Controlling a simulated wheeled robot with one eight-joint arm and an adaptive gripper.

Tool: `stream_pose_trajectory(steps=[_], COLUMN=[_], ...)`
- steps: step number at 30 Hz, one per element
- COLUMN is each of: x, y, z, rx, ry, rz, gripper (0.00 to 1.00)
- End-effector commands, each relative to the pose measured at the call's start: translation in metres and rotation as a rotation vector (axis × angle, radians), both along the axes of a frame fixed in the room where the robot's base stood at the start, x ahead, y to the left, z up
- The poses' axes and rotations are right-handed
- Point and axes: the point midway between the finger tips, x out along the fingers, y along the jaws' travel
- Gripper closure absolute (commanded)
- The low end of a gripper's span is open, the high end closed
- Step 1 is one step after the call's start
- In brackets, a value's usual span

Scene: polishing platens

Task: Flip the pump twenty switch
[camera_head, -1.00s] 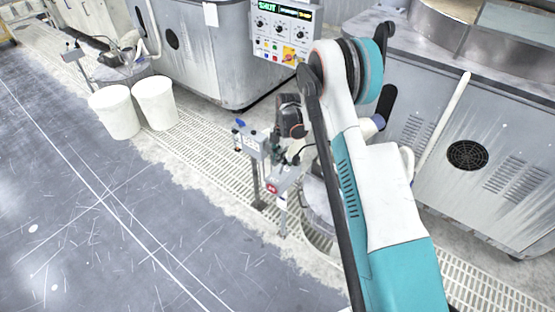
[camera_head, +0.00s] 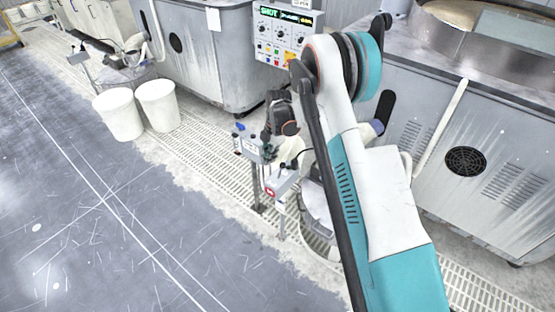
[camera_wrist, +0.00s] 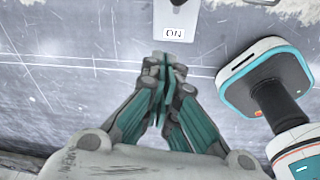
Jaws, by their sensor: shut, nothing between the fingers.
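A small grey switch box (camera_head: 249,146) with a blue-tipped lever (camera_head: 240,127) stands on a post in the head view. A second box (camera_head: 283,181) with a red mark stands just in front and to its right. In the wrist view a grey plate (camera_wrist: 190,12) with a white "ON" label (camera_wrist: 174,34) shows at the top edge, and the rest is cut off. My gripper (camera_wrist: 165,66) is shut and empty, its fingertips just below that label in the picture. I cannot tell whether they touch the plate. No "pump twenty" lettering is readable.
A control panel (camera_head: 287,34) with knobs and buttons is behind. Grey machine cabinets (camera_head: 205,60) line the back and right. Two white buckets (camera_head: 119,115) stand at left on the floor grating (camera_head: 190,150). The grey floor (camera_head: 110,230) at front left is open.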

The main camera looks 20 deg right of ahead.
Motion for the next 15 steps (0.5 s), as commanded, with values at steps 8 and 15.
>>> stream_pose_trajectory(steps=[8,15], x=[0.029,0.041], y=[-0.052,-0.072], z=[0.032,0.044], rx=[-0.002,-0.002], ry=[0.0,-0.001], rz=[-0.01,-0.008], gripper=[1.0,1.0])
